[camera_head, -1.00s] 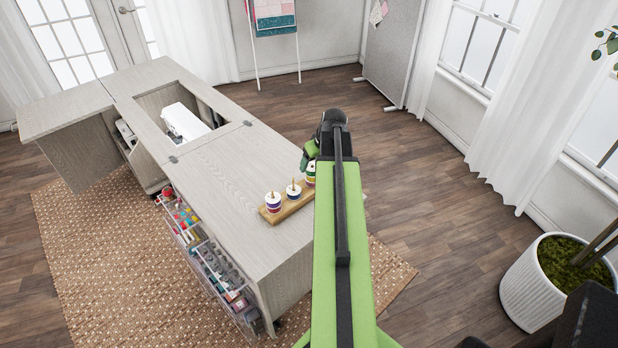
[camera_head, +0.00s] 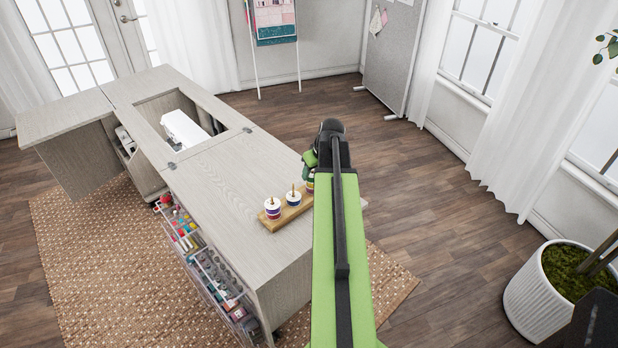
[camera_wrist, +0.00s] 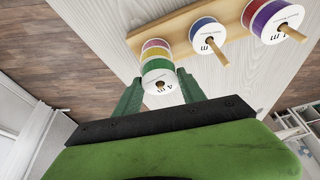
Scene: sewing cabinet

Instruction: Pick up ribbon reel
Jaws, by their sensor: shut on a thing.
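The ribbon reel (camera_wrist: 158,67) has white flanges and pink, yellow and green ribbon bands. In the wrist view it sits between the two green fingers of my gripper (camera_wrist: 160,92), which is shut on it. No peg tip shows through its near face. It overlaps the end of the wooden board (camera_wrist: 177,24), and I cannot tell whether it touches it. In the head view my gripper (camera_head: 310,163) is at the board's right end, with my arm hiding part of it. The held reel (camera_head: 310,183) shows only in part there.
Two other reels, one blue and red (camera_head: 293,198) and one purple and red (camera_head: 272,208), stand on pegs on the board. The pale cabinet top (camera_head: 225,180) is clear to the left. A sewing machine (camera_head: 186,127) sits in its opening. A potted plant (camera_head: 545,290) stands right.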

